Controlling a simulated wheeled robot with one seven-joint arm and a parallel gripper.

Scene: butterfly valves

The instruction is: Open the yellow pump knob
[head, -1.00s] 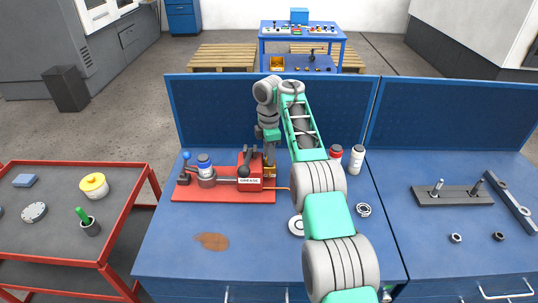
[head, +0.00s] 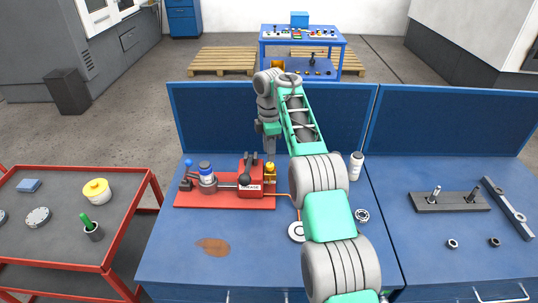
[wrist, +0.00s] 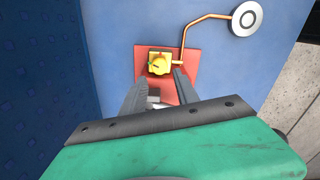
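The yellow pump knob (head: 270,168) sits at the right end of the red grease pump (head: 250,178), which stands on a red base plate. In the wrist view the knob (wrist: 159,64) is seen from above, with a small green mark on its left side. My gripper (head: 270,150) is above the knob, pointing down and apart from it. In the wrist view my gripper (wrist: 160,76) has its two fingers spread with nothing between them. The knob appears just beyond the fingertips.
A thin copper pipe (wrist: 184,45) runs from the knob's block to a round white gauge-like disc (wrist: 247,18). A blue panel (head: 215,120) rises behind the bench. A white bottle (head: 356,166) stands at right.

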